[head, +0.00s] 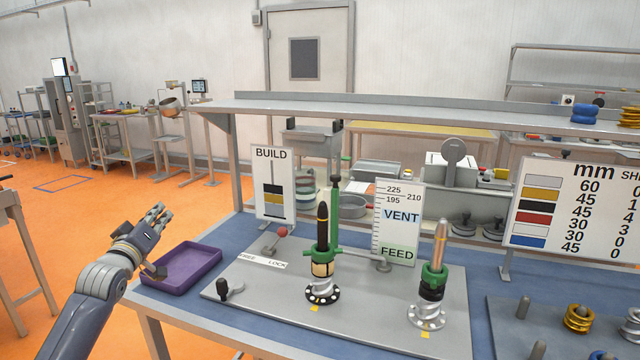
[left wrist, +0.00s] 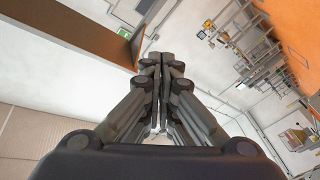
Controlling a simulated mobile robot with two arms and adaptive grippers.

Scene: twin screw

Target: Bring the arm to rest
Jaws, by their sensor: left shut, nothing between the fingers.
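My left gripper (head: 156,214) is raised at the left of the head view, up and to the left of the purple tray and apart from it. Its fingers are closed together with nothing between them. The left wrist view also shows the shut gripper (left wrist: 160,62), with walls and floor beyond it and no bench parts near. My right gripper is in neither view.
An empty purple tray (head: 206,267) lies on the blue bench (head: 226,237). A grey plate (head: 285,318) carries two upright screw stacks (head: 322,255) (head: 432,285) in green clamps. Signs and an overhead shelf (head: 400,118) stand behind. Left of the bench is open orange floor.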

